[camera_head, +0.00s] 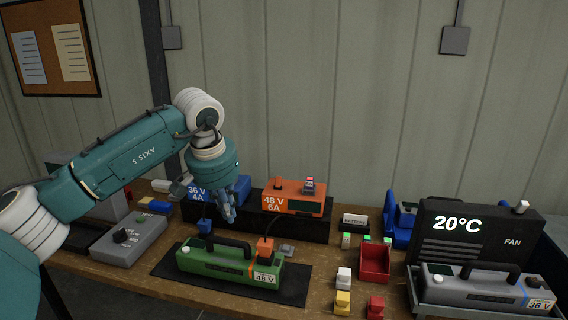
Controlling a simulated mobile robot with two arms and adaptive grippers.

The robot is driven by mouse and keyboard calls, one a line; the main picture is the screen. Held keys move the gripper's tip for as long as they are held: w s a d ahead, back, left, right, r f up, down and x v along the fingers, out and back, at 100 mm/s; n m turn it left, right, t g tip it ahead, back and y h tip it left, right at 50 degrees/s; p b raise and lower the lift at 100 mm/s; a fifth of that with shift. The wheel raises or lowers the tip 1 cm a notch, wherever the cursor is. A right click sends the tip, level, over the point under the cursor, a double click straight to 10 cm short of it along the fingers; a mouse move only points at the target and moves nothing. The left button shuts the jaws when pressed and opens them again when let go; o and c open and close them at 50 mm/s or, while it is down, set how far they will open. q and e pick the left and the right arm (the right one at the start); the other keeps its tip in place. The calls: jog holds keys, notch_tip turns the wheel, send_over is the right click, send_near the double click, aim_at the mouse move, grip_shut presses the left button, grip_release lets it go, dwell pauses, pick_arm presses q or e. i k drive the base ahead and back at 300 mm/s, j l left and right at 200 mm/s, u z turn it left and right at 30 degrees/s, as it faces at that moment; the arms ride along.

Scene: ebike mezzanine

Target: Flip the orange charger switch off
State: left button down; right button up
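The orange charger (294,205), marked 48 V 6A, sits on a black raised shelf at the back of the bench. A small switch (310,185) with a red-lit part stands on its top right, and a dark round knob sits at its top left. My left gripper (228,213) points down to the left of the orange charger, in front of the blue charger (240,188) marked 36 V 4A. It appears apart from the switch. Its fingers are small and seen at an angle, so their opening is unclear. My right gripper is not in view.
A green 48 V battery (230,264) with an orange plug (265,246) lies on a black mat in front. A grey control box (130,238) stands left. A red bin (375,264), several small blocks, a black fan unit (470,243) and a grey 36 V battery (478,286) stand right.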

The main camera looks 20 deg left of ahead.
aim_at(278, 179)
jog(key=i, duration=1.35)
